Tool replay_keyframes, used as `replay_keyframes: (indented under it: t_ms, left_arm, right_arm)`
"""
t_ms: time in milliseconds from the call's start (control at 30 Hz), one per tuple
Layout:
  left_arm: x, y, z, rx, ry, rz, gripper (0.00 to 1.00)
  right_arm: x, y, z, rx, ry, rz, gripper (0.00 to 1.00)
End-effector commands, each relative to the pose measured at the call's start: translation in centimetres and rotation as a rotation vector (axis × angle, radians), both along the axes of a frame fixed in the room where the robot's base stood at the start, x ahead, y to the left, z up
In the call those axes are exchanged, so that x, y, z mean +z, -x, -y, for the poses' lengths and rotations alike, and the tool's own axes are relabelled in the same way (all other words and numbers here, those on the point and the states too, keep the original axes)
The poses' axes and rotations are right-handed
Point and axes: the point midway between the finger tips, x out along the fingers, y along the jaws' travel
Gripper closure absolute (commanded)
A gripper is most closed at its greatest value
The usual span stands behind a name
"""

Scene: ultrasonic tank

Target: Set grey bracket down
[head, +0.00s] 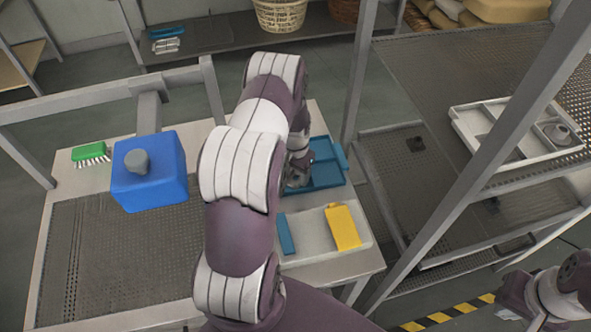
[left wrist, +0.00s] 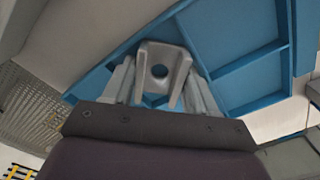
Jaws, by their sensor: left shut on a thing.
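The grey bracket (left wrist: 168,58), a small piece with a round hole, is between the fingers of my left gripper (left wrist: 160,85) in the left wrist view. That gripper is shut on it. Behind the bracket is a blue compartment tray (left wrist: 250,45). In the head view my left gripper (head: 298,182) is over the left part of the blue tray (head: 330,172), and my arm hides much of it. I cannot tell whether the bracket touches the tray floor. My right gripper is not in view; only part of that arm shows at the lower right.
A white tray (head: 300,252) with a blue piece and a yellow piece (head: 343,227) lies in front of the blue tray. A blue box (head: 150,190) and green brush (head: 89,151) are at left. A rack post (head: 500,150) and a shelf tray (head: 475,125) stand at right.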

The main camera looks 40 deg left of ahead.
Motion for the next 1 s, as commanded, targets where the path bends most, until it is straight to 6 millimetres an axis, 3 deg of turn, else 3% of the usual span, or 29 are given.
replay_keyframes:
  t_ms: [133,167,467,567,900,1000]
  left_arm:
    - [0.0,-0.1,0.0,0.000,0.000,0.001,0.78]
    - [0.0,0.0,0.0,0.000,0.000,0.001,0.33]
    - [0.1,0.0,0.0,0.000,0.000,0.000,0.32]
    - [1.1,-0.1,0.0,0.000,-0.001,0.002,0.32]
    - [9.4,-0.1,0.0,0.000,-0.001,0.003,0.32]
    - [11.0,-0.1,0.0,0.000,-0.001,0.002,0.32]
  right_arm:
    - [-0.1,0.0,0.0,0.000,0.000,0.000,1.00]
    - [-0.1,0.0,0.0,0.000,0.000,0.000,1.00]
    - [-0.1,0.0,0.0,0.000,0.000,0.000,1.00]
    - [-0.5,0.0,0.0,0.000,0.000,0.000,1.00]
    - [-2.3,0.0,0.0,0.000,0.000,0.000,1.00]
    - [-2.5,0.0,0.0,0.000,0.000,0.000,1.00]
